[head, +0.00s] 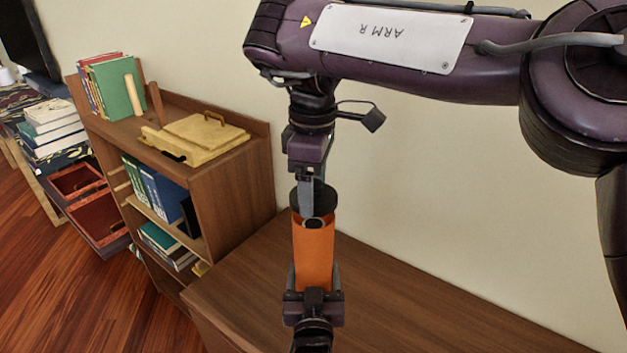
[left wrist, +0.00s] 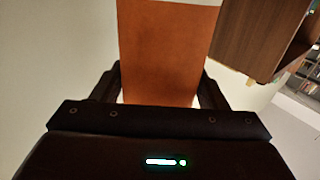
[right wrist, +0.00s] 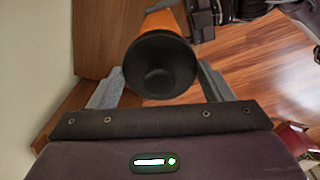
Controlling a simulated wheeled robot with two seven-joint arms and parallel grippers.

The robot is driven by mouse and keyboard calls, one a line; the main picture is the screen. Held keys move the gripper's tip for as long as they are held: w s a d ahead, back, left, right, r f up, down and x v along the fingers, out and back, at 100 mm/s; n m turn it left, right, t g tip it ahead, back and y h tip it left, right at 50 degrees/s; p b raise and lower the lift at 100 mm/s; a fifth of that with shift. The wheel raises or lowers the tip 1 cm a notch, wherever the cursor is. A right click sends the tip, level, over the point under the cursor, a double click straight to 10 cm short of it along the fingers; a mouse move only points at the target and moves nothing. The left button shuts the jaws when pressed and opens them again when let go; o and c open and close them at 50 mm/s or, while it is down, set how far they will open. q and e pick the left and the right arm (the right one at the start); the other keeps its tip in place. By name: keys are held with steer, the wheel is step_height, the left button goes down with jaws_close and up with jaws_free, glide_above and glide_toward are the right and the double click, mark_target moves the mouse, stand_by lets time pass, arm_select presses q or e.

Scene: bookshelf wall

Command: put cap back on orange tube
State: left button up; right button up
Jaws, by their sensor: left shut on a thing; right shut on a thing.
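The orange tube (head: 313,258) stands roughly upright in the head view, its top end showing a dark round opening. My left gripper (head: 314,276) is shut on its lower part from below. The tube also fills the space between the fingers in the left wrist view (left wrist: 165,55). My right gripper (head: 307,208) points down from above, shut on the black cap (head: 325,197). The cap is partly hidden behind a finger, at the tube's top. In the right wrist view the round black cap (right wrist: 160,65) covers most of the tube behind it. I cannot tell whether cap and tube touch.
A brown wooden surface (head: 400,310) lies below and behind the tube, against a pale wall. A wooden bookshelf (head: 235,170) with books and a yellow case (head: 195,138) stands to the left. Red drawers (head: 95,215) stand open farther left. The air around the tube is clear.

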steer(key=shift+f, duration=0.1)
stand_by(0.3)
steer(key=shift+f, duration=0.8)
steer(key=shift+f, duration=0.65)
steer(key=o, duration=1)
steer(key=shift+o, duration=0.2)
steer(key=shift+r, duration=0.15)
step_height(320, 180, up, 7)
steer(key=shift+r, duration=0.15)
